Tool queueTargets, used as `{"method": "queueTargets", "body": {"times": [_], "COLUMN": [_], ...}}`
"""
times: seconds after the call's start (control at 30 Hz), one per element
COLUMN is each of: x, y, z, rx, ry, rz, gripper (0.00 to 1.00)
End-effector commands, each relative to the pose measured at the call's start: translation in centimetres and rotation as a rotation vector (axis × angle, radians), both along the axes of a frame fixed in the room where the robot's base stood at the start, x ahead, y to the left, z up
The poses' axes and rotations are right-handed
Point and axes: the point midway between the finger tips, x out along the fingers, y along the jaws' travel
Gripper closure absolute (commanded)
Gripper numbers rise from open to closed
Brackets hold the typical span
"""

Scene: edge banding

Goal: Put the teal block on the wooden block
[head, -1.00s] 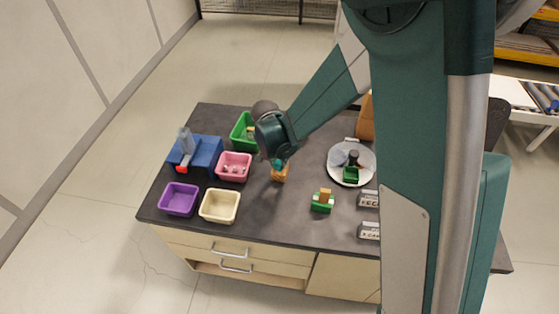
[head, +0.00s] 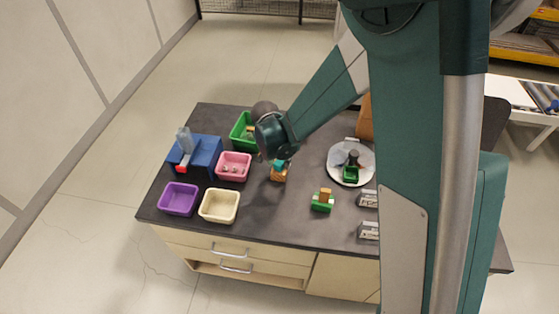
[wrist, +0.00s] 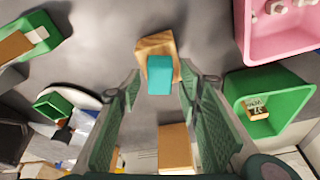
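The teal block (wrist: 159,75) stands between my fingertips in the wrist view. It appears to rest on the wooden block (wrist: 157,44), which shows beyond and around its far end. In the head view the teal block (head: 280,163) sits at the top of the wooden block (head: 279,175), partly hidden by my gripper. My gripper (wrist: 158,77) is open, with a gap between each finger and the teal block. Whether the two blocks fully touch cannot be told from these views.
Pink (head: 233,166), purple (head: 178,198), cream (head: 219,205) and green (head: 243,132) bins stand to the left, near a blue machine (head: 202,153). A green-and-wood block stack (head: 323,201) and a round plate (head: 336,172) are to the right. Bare tabletop lies in front.

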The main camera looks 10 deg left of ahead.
Motion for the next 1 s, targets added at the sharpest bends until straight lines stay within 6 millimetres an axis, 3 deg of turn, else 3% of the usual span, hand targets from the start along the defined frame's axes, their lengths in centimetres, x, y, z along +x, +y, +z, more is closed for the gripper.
{"method": "queueTargets", "body": {"times": [0.37, 1.0], "x": [-0.3, -2.2], "y": [0.2, 0.9], "z": [1.6, 8.7], "rx": [0.000, 0.000], "ry": [0.000, 0.000], "rz": [0.000, 0.000], "gripper": [0.64, 0.64]}}
